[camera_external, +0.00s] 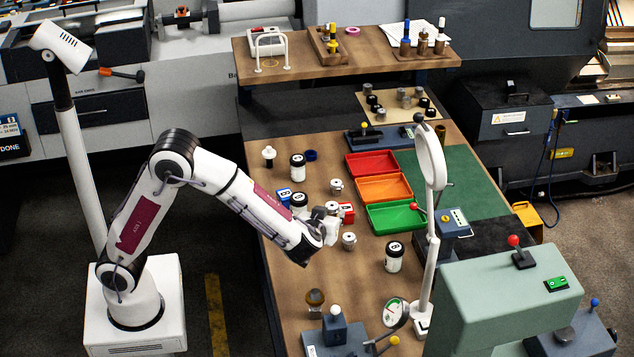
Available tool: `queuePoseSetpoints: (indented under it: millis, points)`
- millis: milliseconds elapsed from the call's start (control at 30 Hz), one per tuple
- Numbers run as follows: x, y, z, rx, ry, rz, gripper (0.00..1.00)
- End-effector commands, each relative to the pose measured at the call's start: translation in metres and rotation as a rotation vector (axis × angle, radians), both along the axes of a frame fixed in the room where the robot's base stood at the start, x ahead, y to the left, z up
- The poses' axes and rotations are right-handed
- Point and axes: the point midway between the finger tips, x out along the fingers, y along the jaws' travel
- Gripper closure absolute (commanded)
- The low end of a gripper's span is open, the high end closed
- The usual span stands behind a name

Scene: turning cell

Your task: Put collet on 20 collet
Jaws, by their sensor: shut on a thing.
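My gripper (331,224) is over the wooden bench at the end of my arm. It is shut on a small silver-grey collet (332,207), which is partly hidden by the gripper. Another grey collet (348,241) stands upright on the bench just right of and below my gripper. A further grey collet (336,187) stands farther back, near the orange tray. The size marks on the collets are too small to read, so I cannot tell which is the 20 collet.
Red (372,163), orange (384,188) and green (395,216) trays lie to the right. Black-and-white jars (394,257) and a red-and-white box (347,212) stand nearby. A magnifier stand (431,160) rises at the right. The bench's front left is mostly clear.

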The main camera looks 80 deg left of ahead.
Motion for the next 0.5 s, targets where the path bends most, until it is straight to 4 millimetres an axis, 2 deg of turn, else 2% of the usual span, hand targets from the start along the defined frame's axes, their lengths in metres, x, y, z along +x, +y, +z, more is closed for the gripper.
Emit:
queuePoseSetpoints:
  millis: [100, 233, 400, 500]
  points:
    - [0.019, 0.001, 0.01, -0.001, -0.004, 0.0, 0.98]
    - [0.035, 0.001, 0.02, 0.0, -0.003, -0.008, 0.98]
    - [0.047, -0.004, 0.033, -0.001, -0.002, -0.03, 0.98]
    - [0.048, -0.004, 0.033, -0.001, 0.001, -0.047, 0.98]
